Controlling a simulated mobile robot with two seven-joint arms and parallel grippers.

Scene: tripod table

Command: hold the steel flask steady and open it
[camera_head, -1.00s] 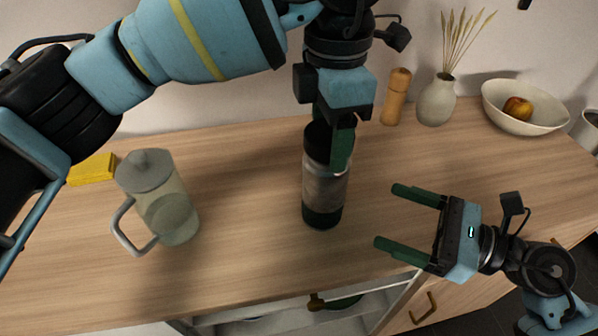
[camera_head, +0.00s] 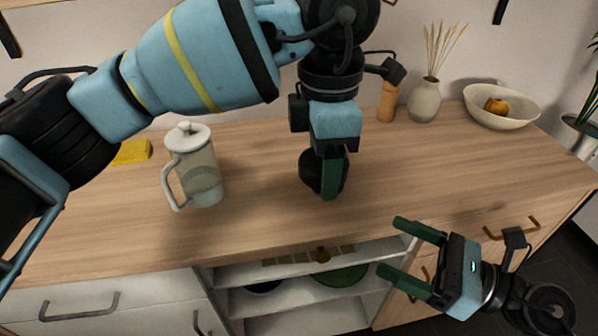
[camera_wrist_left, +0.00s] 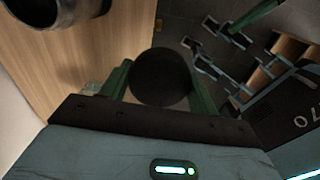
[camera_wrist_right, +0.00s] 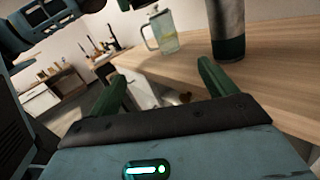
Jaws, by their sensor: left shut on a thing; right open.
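The steel flask (camera_wrist_right: 228,20) shows in the right wrist view, standing upright on the counter, with a steel body and dark green base; its top is out of frame. In the head view it is hidden behind my left gripper. My left gripper (camera_head: 331,185) is shut on the round black lid (camera_head: 311,172), held apart from the flask. The lid (camera_wrist_left: 160,76) fills the gap between the fingers in the left wrist view. A dark shiny cylinder at that view's upper left appears to be the flask. My right gripper (camera_head: 405,250) is open and empty, before the counter's front edge.
A glass jug (camera_head: 200,175) stands left on the wooden counter (camera_head: 110,215), with a yellow block (camera_head: 132,151) behind it. A mill (camera_head: 388,103), a vase (camera_head: 424,100) and a fruit bowl (camera_head: 503,110) stand at the back right. Open shelves (camera_head: 290,296) are below the front edge.

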